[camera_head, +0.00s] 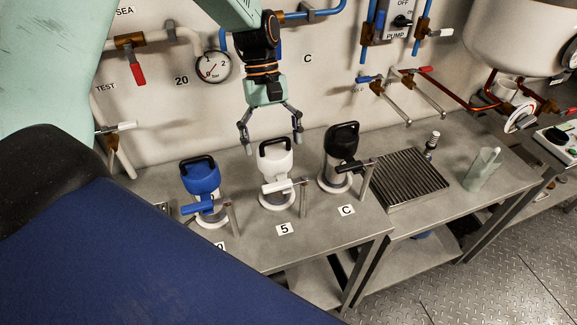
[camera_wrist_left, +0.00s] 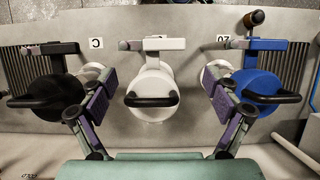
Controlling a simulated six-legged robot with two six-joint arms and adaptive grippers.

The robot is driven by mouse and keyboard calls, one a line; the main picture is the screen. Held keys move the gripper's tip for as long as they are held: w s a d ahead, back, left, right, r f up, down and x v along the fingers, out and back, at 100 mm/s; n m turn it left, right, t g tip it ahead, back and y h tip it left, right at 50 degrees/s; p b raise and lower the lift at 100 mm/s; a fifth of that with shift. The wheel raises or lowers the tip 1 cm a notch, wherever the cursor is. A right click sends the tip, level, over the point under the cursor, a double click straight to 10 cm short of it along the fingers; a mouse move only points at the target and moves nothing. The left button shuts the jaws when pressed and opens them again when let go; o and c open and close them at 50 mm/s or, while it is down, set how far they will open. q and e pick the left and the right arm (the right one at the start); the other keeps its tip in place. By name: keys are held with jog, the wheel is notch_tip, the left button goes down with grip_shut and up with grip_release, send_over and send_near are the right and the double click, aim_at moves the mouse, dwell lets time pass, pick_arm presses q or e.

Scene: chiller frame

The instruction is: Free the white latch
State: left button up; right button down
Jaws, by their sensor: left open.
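The white latch (camera_head: 280,186) is a short white bar at the front of the white canister (camera_head: 276,160), beside a thin metal post (camera_head: 303,198). In the left wrist view the white latch (camera_wrist_left: 164,44) lies across the canister's far side, beyond its black handle (camera_wrist_left: 152,101). My left gripper (camera_head: 271,141) is open and empty, pointing down above and behind the white canister. In the left wrist view its fingers (camera_wrist_left: 163,80) spread to either side of the canister, apart from the latch. My right gripper is not in view.
A blue canister (camera_head: 201,176) with a blue latch stands left of the white one. A black canister (camera_head: 340,147) with a black latch stands right. A ribbed drain tray (camera_head: 408,180) and a pale green jug (camera_head: 481,170) are farther right. Pipes and a gauge (camera_head: 213,67) line the wall.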

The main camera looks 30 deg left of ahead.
aim_at(277, 184)
pick_arm(q)
jog(key=shift+w+a+f, duration=0.1)
jog(key=shift+w+f, duration=0.05)
jog(key=shift+f, duration=0.1)
jog(key=s+f, duration=0.1)
jog(key=s+d+f, duration=0.1)
jog(key=s+f, duration=0.1)
jog(key=shift+d+f, duration=0.15)
jog(key=shift+f, duration=0.15)
jog(key=f, duration=0.2)
jog(key=shift+w+d+f, duration=0.2)
jog(key=shift+d+f, duration=0.2)
jog(key=shift+a+f, duration=0.1)
jog(key=shift+f, duration=0.15)
jog(key=shift+s+r, duration=0.2)
jog(key=shift+s, duration=0.15)
jog(key=shift+s+r, duration=0.1)
jog(key=shift+c, duration=0.8)
jog(key=shift+w+f, duration=0.2)
jog(key=shift+w, duration=0.25)
jog(key=c, duration=0.4)
jog(key=shift+c, duration=1)
jog(key=shift+s, duration=0.25)
jog(key=c, duration=0.3)
jog(key=shift+w, duration=0.1)
jog(key=c, duration=0.6)
